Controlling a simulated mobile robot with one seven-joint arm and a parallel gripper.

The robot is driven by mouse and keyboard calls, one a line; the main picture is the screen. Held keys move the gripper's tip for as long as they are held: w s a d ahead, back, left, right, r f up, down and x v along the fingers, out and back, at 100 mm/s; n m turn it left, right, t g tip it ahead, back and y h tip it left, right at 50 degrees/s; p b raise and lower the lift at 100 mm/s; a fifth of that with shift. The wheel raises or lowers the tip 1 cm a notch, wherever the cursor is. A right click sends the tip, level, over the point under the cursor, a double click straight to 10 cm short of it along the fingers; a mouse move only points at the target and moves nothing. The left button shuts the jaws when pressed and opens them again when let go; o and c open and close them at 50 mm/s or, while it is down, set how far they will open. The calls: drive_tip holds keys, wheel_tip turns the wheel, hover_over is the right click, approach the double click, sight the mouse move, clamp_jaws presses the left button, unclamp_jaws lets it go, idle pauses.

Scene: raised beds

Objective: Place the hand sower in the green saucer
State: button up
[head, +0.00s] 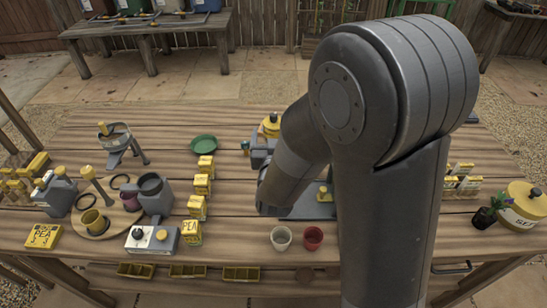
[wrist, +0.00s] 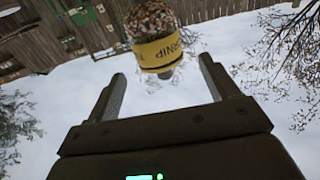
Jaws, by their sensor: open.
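The green saucer (head: 204,144) lies on the far middle of the table in the head view, and it looks empty. I cannot single out the hand sower with certainty. My gripper (wrist: 162,72) is open, with nothing held between its fingers. A seed-filled container with a yellow lettered band (wrist: 158,52) shows upside down ahead of the fingertips in the wrist view, apart from them. A yellow-topped container (head: 271,125) stands just beyond my gripper in the head view, right of the saucer. My arm hides much of the table's right middle.
Yellow seed packets (head: 197,206) stand in a row in front of the saucer. A round wooden tray (head: 122,222) and a grey jug (head: 154,193) are at the left. Two small pots, white (head: 281,238) and red (head: 313,237), stand at the front. A yellow tin (head: 522,205) is far right.

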sight(273, 119)
drive_tip(key=w, duration=0.7)
drive_tip(key=shift+w, duration=0.25)
clamp_jaws()
idle(0.7)
